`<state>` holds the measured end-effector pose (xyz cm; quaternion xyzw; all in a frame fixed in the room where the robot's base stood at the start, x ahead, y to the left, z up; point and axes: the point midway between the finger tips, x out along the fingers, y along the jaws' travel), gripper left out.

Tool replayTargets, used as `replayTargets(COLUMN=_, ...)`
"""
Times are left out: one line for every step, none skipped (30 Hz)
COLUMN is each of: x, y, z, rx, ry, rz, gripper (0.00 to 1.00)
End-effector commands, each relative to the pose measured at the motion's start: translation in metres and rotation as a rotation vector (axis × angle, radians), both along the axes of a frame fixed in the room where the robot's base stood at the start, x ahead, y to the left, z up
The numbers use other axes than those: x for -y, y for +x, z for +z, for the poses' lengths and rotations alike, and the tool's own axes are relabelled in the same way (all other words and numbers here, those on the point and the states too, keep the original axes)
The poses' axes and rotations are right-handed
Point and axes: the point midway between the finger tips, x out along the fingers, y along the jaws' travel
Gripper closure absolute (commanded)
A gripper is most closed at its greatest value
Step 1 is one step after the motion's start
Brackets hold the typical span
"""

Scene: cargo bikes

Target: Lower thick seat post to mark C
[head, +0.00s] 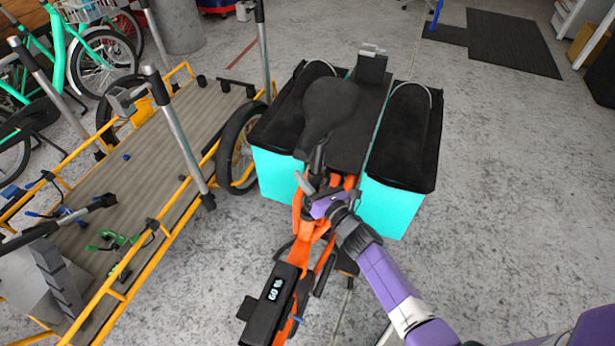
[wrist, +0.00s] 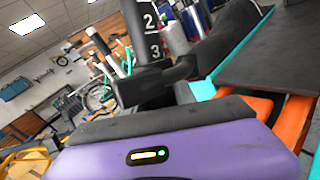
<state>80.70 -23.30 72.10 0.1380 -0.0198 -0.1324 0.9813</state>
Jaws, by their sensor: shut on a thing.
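The orange bike (head: 312,228) stands upright in the middle of the head view, with a black saddle (head: 330,108) on a dark seat post (head: 318,160). In the wrist view the thick dark post (wrist: 143,30) shows the white numerals 2 and 3 with short lines; no letter C is visible. My gripper (head: 318,203) is at the post below the saddle; in the wrist view its dark finger (wrist: 152,84) crosses the post just under the 3. It appears shut on the post, though the contact is partly hidden. The post's lower part and clamp are hidden.
Turquoise boxes with black tops (head: 404,140) flank the bike's rear. A yellow-framed cargo bike (head: 130,160) with a wooden deck and grey uprights stands close at left. A black display (head: 271,292) sits on the orange bike's front.

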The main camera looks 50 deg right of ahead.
Motion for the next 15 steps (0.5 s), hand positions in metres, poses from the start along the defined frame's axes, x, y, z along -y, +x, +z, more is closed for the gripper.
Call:
replayTargets(x=-0.001, y=-0.001, z=-0.009, rx=-0.003, ry=0.000, rz=0.001, gripper=1.00)
replayTargets(x=-0.001, y=-0.001, z=-0.012, rx=-0.003, ry=0.000, rz=0.001, gripper=1.00)
replayTargets(x=-0.002, y=-0.001, z=-0.015, rx=-0.003, ry=0.001, rz=0.001, gripper=1.00)
replayTargets(x=-0.002, y=-0.002, z=-0.018, rx=-0.003, ry=0.001, rz=0.001, gripper=1.00)
replayTargets(x=-0.003, y=-0.002, z=-0.020, rx=-0.004, ry=0.002, rz=0.000, gripper=1.00)
replayTargets(x=-0.003, y=-0.002, z=-0.023, rx=-0.004, ry=0.002, rz=0.000, gripper=1.00)
replayTargets(x=-0.003, y=-0.002, z=-0.024, rx=-0.004, ry=0.001, rz=0.000, gripper=1.00)
replayTargets(x=-0.004, y=-0.002, z=-0.025, rx=-0.004, ry=0.001, rz=0.000, gripper=1.00)
replayTargets(x=-0.004, y=-0.002, z=-0.025, rx=-0.004, ry=0.000, rz=0.000, gripper=1.00)
replayTargets(x=-0.004, y=-0.003, z=-0.025, rx=-0.004, ry=0.000, rz=0.000, gripper=1.00)
replayTargets(x=-0.004, y=-0.002, z=-0.024, rx=-0.004, ry=0.000, rz=0.000, gripper=1.00)
replayTargets(x=-0.004, y=-0.003, z=-0.023, rx=-0.005, ry=0.000, rz=0.000, gripper=1.00)
replayTargets(x=-0.004, y=-0.003, z=-0.023, rx=-0.005, ry=0.000, rz=0.000, gripper=1.00)
replayTargets(x=-0.004, y=-0.003, z=-0.023, rx=-0.005, ry=0.000, rz=0.000, gripper=1.00)
replayTargets(x=-0.004, y=-0.003, z=-0.023, rx=-0.005, ry=0.000, rz=0.000, gripper=1.00)
